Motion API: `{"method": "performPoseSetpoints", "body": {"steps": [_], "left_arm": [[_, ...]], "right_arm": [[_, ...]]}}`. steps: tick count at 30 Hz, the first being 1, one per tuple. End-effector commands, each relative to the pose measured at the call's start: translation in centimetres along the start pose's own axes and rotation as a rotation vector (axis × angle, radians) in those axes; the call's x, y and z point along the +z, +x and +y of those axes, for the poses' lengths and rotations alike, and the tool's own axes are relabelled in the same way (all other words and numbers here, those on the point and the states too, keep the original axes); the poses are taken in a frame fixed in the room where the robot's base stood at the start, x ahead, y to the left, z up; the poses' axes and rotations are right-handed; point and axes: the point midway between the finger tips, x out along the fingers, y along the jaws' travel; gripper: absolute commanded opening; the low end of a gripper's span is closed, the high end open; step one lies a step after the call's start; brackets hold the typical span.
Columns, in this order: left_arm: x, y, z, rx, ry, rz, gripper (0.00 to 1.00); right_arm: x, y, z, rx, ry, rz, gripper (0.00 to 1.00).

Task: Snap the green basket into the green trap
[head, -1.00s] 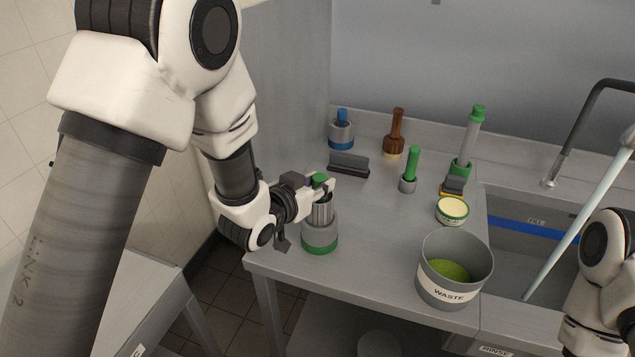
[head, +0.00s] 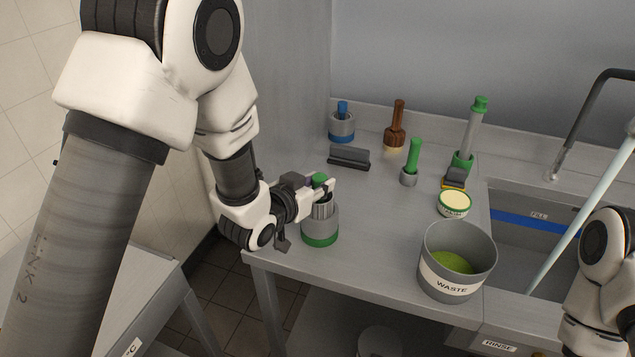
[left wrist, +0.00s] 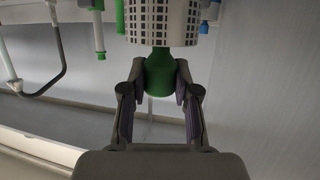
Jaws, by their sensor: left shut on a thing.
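The green basket (head: 323,209) is a metal cylinder with a green knob on top. It stands about upright with its lower part inside the green trap (head: 320,231), a grey cup with a green band near the table's front left edge. Part of the basket shows above the rim; whether it is snapped in I cannot tell. My left gripper (head: 326,186) is shut on the green knob. In the left wrist view the basket's perforated wall (left wrist: 162,22) shows beyond the fingers (left wrist: 160,95), which hold the knob from both sides. My right gripper is out of view.
A blue-banded cup (head: 341,127), brown tool (head: 396,125), dark block (head: 348,158) and green-handled tool (head: 412,160) stand behind. A waste bin (head: 452,281), round tin (head: 454,204) and tall green-capped tube (head: 472,130) are right, beside the sink (head: 520,235). The table between is clear.

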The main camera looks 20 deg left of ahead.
Motion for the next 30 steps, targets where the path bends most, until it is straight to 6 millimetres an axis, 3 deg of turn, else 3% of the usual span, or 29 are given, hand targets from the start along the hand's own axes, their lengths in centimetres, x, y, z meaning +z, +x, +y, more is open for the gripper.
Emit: {"method": "performPoseSetpoints", "body": {"steps": [30], "left_arm": [[1.3, 0.4, 0.0, 0.0, 0.0, 0.0, 0.0]], "right_arm": [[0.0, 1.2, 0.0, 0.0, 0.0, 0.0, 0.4]]}}
